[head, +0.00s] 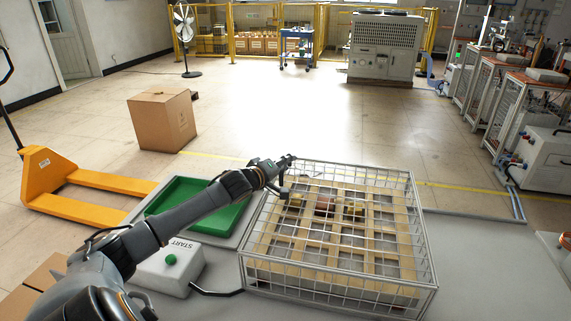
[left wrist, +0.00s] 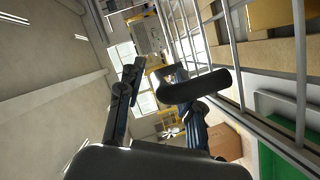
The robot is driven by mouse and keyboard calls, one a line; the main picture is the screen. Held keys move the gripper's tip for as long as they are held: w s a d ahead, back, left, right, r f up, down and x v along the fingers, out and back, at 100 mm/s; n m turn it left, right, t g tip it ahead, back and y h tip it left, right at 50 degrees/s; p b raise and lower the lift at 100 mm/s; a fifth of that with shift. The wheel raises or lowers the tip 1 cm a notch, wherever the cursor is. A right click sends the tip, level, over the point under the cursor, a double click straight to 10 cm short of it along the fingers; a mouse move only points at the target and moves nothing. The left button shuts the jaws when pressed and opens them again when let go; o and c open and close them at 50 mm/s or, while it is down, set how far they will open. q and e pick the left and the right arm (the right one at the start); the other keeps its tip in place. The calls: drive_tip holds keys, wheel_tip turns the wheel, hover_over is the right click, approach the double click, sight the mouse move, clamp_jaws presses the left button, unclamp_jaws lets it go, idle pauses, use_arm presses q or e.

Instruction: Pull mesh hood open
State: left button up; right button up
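The mesh hood (head: 411,230) is a silvery wire cage, lowered over a bed of wooden slats on the grey bench. My left gripper (head: 287,174) is at the hood's far left corner, by its top edge. My right gripper is in neither view.
Left of the hood are a green tray (head: 224,218) and a white START box (head: 168,268) with a green button. A cardboard box (head: 160,120) and a yellow pallet truck (head: 45,178) stand on the floor beyond. The bench right of the hood is clear.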

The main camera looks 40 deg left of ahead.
use_arm(q)
drive_tip(key=shift+w, duration=0.2)
clamp_jaws()
idle(0.3)
